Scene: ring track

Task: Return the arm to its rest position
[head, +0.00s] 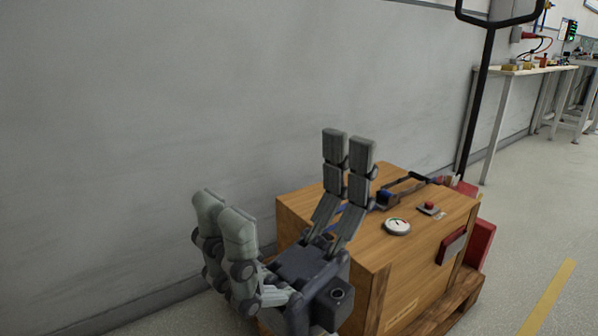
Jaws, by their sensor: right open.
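My right gripper (285,172) shows at the lower middle of the head view. Its grey jointed fingers are spread wide apart, with one group pointing up and the other off to the left. Nothing is between them. Its dark palm is in front of the left end of a wooden crate (432,268) and hides part of it. I cannot tell whether the gripper touches the crate. My left gripper is not in view.
The crate sits on a wooden pallet (462,300) and carries a round gauge (397,227) and a red button (428,206). A black handle (483,90) rises behind it. A grey wall (180,110) runs along the left. Workbenches (510,72) stand far right; the right floor is clear.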

